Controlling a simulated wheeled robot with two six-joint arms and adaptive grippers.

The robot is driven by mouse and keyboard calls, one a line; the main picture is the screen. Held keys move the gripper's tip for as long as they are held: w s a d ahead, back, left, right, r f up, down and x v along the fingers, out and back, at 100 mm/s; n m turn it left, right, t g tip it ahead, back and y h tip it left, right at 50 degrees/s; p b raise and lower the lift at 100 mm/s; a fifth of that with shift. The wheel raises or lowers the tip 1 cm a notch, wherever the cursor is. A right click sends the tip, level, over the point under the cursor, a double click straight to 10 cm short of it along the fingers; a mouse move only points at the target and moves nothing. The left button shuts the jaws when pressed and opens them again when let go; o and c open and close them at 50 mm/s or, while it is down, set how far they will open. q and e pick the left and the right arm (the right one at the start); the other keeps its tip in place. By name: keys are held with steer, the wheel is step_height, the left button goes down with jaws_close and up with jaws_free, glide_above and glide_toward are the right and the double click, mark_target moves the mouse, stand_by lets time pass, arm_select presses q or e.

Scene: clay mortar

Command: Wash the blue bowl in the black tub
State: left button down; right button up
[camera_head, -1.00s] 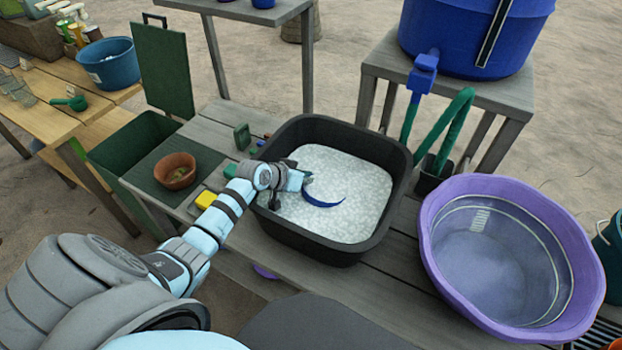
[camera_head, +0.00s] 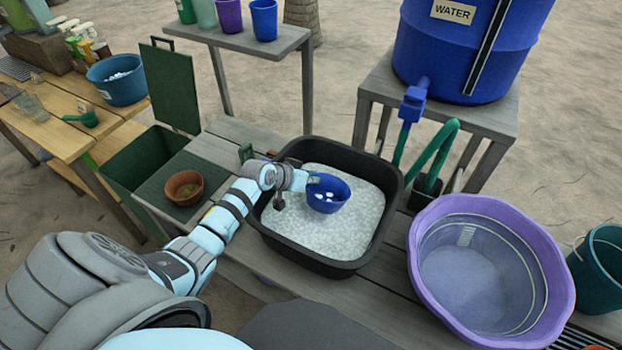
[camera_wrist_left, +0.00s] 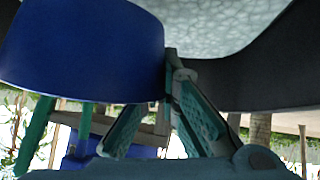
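The blue bowl (camera_head: 327,195) is upright at the surface of the white suds in the black tub (camera_head: 310,261), with small white foam patches inside it. My left gripper (camera_head: 312,181) reaches over the tub's left rim and is shut on the bowl's left edge. In the left wrist view the bowl (camera_wrist_left: 80,50) fills the upper left, and the fingertips of the gripper (camera_wrist_left: 170,75) meet at its wall. How deep the bowl sits in the suds is hidden. My right gripper is not in view.
A purple basin (camera_head: 425,272) of water stands right of the tub. A blue water barrel (camera_head: 450,60) with tap and green hose is behind. A brown bowl (camera_head: 184,188) sits on a dark green mat at left. Cups (camera_head: 263,20) stand on a back shelf.

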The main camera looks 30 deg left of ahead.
arm_select(q)
step_height(320, 180, up, 6)
steer(key=p, duration=0.5)
step_height(320, 180, up, 4)
steer(key=shift+r, duration=0.45)
stand_by(0.4)
